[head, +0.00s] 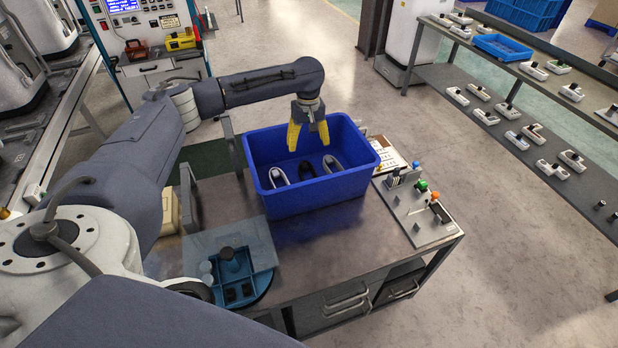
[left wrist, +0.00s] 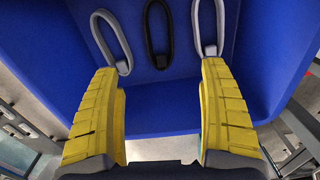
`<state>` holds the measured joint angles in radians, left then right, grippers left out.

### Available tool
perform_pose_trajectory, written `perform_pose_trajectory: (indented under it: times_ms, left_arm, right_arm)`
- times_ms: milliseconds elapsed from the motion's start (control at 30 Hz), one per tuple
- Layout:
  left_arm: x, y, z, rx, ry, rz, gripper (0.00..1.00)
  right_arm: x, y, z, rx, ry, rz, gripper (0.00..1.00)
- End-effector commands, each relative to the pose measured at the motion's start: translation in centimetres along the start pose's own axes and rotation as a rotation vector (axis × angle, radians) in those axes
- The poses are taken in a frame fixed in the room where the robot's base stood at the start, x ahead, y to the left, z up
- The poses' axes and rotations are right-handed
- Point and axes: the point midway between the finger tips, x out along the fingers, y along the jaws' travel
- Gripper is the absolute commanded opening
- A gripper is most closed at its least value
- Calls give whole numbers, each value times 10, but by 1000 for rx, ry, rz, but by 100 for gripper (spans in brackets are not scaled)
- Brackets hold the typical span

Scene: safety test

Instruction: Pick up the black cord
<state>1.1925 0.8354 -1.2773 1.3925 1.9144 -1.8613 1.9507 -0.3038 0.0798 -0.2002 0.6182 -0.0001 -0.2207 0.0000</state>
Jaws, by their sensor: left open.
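The black cord (head: 306,169) lies as a closed loop on the floor of the blue bin (head: 325,191), between two paler cords. My left gripper (head: 308,135) is open and empty, pointing down over the bin, above the cords. In the left wrist view its yellow fingers (left wrist: 160,72) stand wide apart, with bare blue bin floor between them and the black cord beyond, apart from both. My right gripper is not seen.
A grey-white cord (head: 277,177) lies left of the black one and another pale cord (head: 331,163) lies right. The bin walls surround them. Right of the bin is a board with coloured buttons (head: 418,203); a blue fixture (head: 235,265) stands at the front left.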

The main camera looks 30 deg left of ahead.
Motion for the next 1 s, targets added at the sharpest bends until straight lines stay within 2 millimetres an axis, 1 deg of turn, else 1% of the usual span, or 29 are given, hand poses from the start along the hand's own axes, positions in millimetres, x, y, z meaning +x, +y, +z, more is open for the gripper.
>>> perform_pose_trajectory:
  times_ms: [33, 300, 500, 700, 867, 1000]
  left_arm:
    - [10, -1, 1, 1, -4, -4, 78]
    - [59, 0, 1, 0, -3, -1, 78]
    - [90, 1, 1, -1, -1, 0, 78]
    - [106, 1, 0, 0, 0, 1, 78]
    - [111, 1, 0, 1, 0, 1, 78]
    - [124, 1, 0, -1, -1, 1, 78]
  right_arm:
    - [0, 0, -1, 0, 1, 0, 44]
    - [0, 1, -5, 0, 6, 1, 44]
    - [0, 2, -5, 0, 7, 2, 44]
    - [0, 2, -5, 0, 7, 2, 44]
    - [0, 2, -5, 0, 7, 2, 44]
    - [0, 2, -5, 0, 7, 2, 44]
